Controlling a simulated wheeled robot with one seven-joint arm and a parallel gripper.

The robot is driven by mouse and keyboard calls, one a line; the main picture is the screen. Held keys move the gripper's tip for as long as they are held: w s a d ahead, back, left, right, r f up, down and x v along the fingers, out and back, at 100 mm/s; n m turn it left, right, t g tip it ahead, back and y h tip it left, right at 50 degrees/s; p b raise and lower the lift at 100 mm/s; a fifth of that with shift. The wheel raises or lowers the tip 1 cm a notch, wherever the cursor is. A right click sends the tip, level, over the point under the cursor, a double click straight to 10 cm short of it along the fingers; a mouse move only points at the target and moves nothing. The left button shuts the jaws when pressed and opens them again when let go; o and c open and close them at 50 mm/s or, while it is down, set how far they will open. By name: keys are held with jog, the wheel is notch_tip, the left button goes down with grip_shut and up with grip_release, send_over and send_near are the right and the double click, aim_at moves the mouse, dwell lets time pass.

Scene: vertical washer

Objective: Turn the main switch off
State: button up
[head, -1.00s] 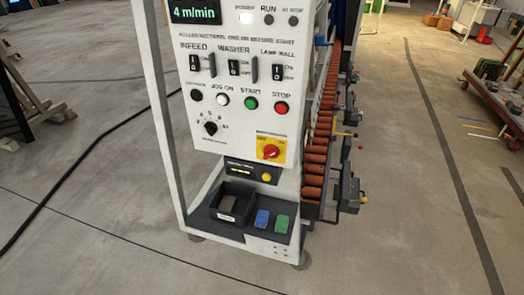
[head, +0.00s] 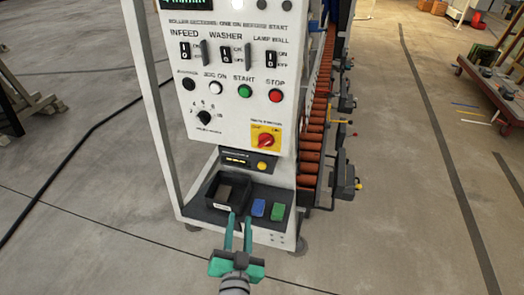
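The main switch is a red rotary knob (head: 265,141) on a yellow plate, low on the right side of the white control panel (head: 215,125). The knob's handle looks tilted, slanting from lower left to upper right. The small text on the plate is too blurred to read. My gripper (head: 238,218) is at the bottom centre, with two green fingers pointing up toward the panel. The fingers are apart with nothing visible between them. In the picture it is below and a little left of the knob, clear of it, in front of the lower shelf.
Above the knob are black, white, green and red (head: 275,96) buttons, a black selector dial (head: 204,118) and rocker switches. A shelf below holds a black bin (head: 226,190) and blue and green blocks (head: 277,211). An orange roller conveyor (head: 312,145) runs behind. Floor in front is clear.

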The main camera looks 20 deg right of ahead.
aim_at(264, 145)
jog(key=w+d+r+m+g+h, duration=0.1)
jog(key=w+d+r+m+h, duration=0.1)
jog(key=w+d+r+m, duration=0.3)
jog(key=w+d+r+m+h, duration=0.1)
jog(key=r+m+h, duration=0.2)
jog(key=r, duration=0.4)
jog(key=x, duration=1)
jog(key=shift+w+f, duration=0.1)
jog(key=shift+w, duration=0.15)
jog(key=shift+c, duration=0.7)
grip_shut()
